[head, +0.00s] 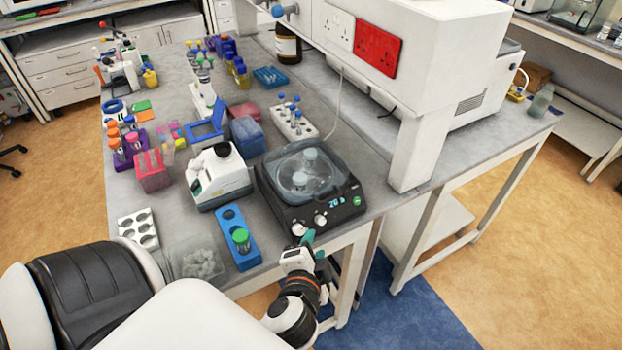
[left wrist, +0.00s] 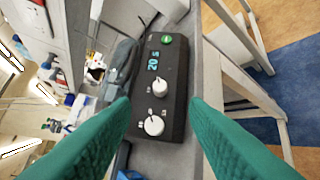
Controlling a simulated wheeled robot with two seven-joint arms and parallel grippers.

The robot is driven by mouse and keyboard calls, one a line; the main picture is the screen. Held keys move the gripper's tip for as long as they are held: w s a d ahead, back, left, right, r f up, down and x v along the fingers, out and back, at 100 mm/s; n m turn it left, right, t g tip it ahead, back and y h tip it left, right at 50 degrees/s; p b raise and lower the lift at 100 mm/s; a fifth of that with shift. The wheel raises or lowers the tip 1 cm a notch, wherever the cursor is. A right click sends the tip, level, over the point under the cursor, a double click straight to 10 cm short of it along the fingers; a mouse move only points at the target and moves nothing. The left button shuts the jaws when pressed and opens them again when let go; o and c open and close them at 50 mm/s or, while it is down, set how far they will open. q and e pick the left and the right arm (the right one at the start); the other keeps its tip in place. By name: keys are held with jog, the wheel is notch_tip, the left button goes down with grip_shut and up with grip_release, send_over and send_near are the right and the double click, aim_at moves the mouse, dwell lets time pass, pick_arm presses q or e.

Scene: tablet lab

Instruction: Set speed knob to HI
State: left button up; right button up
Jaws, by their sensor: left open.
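A black benchtop device (head: 282,207) with a clear round lid stands at the table's front edge. Its front panel has a lit display (head: 337,202), a green button (head: 356,199) and two white knobs. One knob (head: 320,219) is closer to the display; the other knob (head: 298,229) is farther left. The left wrist view shows the inner knob (left wrist: 160,86) and the outer knob (left wrist: 154,125), with labels too small to read. I cannot tell which is the speed knob. My left gripper (head: 314,246) is open and empty, its teal fingers in front of the panel, apart from the knobs. My right gripper is out of view.
A blue rack (head: 228,222) with a green-capped tube, a clear box (head: 183,270) and a white instrument (head: 207,183) stand left of the device. A white pillar (head: 409,150) rises to its right. Open floor lies before the table's front edge.

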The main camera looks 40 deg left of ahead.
pick_arm(q)
jog(key=shift+v, duration=1.55)
